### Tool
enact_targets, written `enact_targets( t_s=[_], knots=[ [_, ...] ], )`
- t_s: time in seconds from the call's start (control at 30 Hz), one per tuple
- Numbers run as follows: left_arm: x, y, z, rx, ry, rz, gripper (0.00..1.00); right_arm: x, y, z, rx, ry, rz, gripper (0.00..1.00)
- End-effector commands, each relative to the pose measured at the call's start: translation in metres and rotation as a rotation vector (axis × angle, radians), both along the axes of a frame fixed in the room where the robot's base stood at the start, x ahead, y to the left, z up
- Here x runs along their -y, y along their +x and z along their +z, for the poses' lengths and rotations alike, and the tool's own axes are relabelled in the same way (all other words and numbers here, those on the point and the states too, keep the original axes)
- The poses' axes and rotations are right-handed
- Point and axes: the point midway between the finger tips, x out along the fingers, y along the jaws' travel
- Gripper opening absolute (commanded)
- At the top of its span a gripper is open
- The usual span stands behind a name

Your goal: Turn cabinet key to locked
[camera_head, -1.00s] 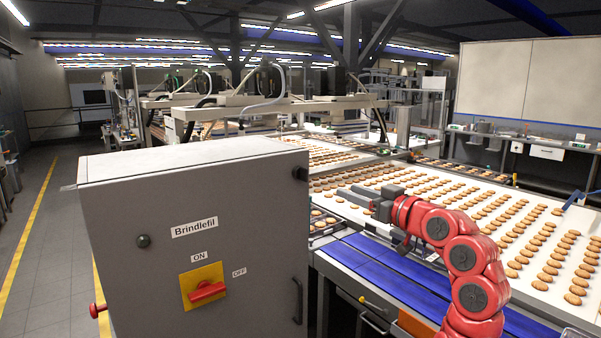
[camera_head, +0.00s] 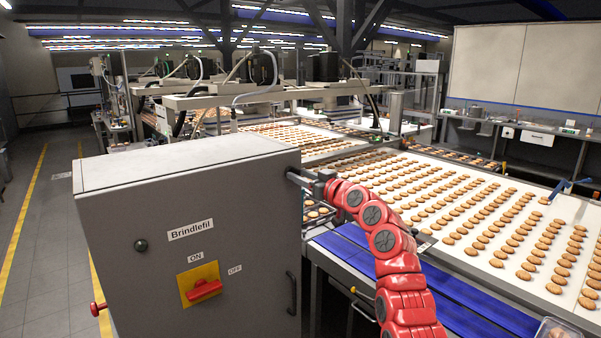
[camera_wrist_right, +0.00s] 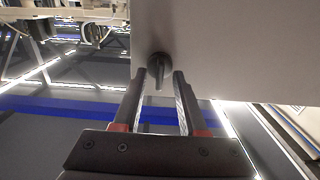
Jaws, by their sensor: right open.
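The grey cabinet (camera_head: 215,245) stands at the front left, labelled Brindlefil. The key's narrow grip points toward the bottom of that picture. My right gripper (camera_head: 299,181) is at the cabinet's upper right side. In the right wrist view its two open fingers (camera_wrist_right: 161,80) reach up on either side of the key, which shows between their tips. I cannot tell whether they touch it. In the head view the key is not clearly visible. My left gripper is out of view.
A red switch (camera_head: 205,289) on a yellow plate and a black handle (camera_head: 291,293) are on the cabinet front. A red button (camera_head: 97,308) juts from its left side. A blue conveyor (camera_head: 400,275) and rows of biscuits lie to the right.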

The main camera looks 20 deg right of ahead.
Motion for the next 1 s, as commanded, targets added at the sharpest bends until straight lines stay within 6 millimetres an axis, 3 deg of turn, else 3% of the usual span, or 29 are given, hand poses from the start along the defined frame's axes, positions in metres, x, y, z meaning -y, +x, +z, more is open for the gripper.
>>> enact_targets(
  t_s=[0.4, 0.63, 1.0],
  knots=[
    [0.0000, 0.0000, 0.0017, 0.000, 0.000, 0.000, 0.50, -0.0015, 0.0045, -0.0002, -0.001, -0.001, -0.001, 0.39],
    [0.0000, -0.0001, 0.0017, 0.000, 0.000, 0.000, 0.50, -0.0014, 0.0044, -0.0002, -0.001, 0.000, -0.001, 0.00],
    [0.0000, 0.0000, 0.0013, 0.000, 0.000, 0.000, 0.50, -0.0014, 0.0044, -0.0004, -0.001, 0.003, -0.002, 0.00]
  ],
)
